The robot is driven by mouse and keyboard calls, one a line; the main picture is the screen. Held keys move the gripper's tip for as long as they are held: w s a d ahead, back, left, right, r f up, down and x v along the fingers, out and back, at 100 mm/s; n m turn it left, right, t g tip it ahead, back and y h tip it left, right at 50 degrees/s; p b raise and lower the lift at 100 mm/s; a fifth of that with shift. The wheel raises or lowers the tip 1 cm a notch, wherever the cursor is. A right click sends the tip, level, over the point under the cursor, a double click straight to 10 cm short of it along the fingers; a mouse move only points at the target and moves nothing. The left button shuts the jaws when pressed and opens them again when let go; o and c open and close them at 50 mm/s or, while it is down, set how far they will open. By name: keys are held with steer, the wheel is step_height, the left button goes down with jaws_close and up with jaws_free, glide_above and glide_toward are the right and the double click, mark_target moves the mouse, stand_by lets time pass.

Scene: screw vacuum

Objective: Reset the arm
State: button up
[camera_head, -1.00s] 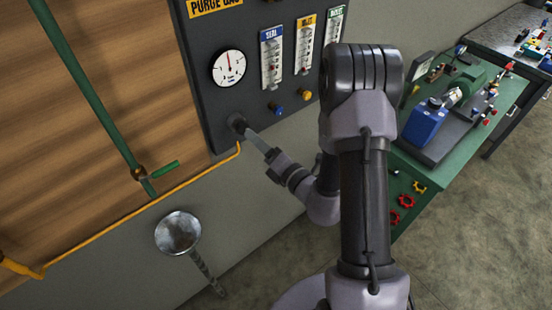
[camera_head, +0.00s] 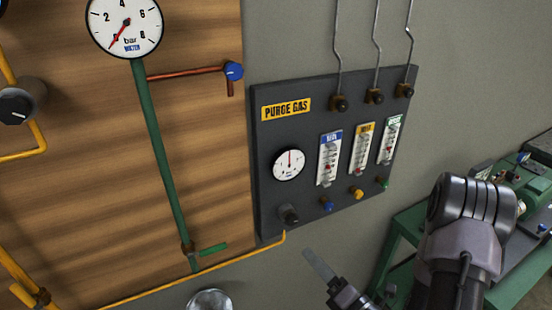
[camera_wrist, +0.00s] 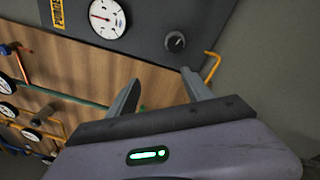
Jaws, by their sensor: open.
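My gripper (camera_head: 312,257) is at the lower middle of the head view, below and to the right of the black knob (camera_head: 289,214) on the purge gas panel (camera_head: 275,140), apart from it. The wrist view shows both fingers of my gripper (camera_wrist: 160,82) spread, with nothing between them. The same knob (camera_wrist: 175,41) is beyond the fingers there, near the panel's edge. My arm fills the lower right of the head view, and its lower part is cut off by the frame.
A yellow pipe (camera_head: 190,270) runs below the panel. A green pipe (camera_head: 160,150) with a green lever (camera_head: 213,250) and a water gauge (camera_head: 124,24) are on the wooden board to the left. A green bench (camera_head: 405,225) is behind my arm at the right.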

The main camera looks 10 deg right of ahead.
steer(key=s+a+r+n+g+y+b, duration=0.25)
steer(key=a+n+g+y, duration=0.2)
steer(key=a+n, duration=0.25)
steer(key=s+a+r+n+g+y+b, duration=0.2)
steer(key=s+a+n+g+y, duration=0.3)
steer(key=n, duration=0.3)
steer(key=s+a+f+n+g+h+b, duration=0.2)
steer(key=s+a+n+g+b, duration=0.1)
steer(key=s+a+n+g, duration=0.4)
steer(key=s+d+f+n+h+b, duration=0.55)
steer(key=n+h, duration=0.25)
steer(key=n, duration=0.2)
steer(key=w+d+r+n+t+h+b, duration=0.2)
steer(key=d+r+n+t+h, duration=0.1)
steer(key=d+n+t+h, duration=0.2)
steer(key=shift+w+d+r+n+t, duration=0.15)
steer(key=shift+w+d+n+t, duration=0.25)
steer(key=shift+d+n, duration=0.4)
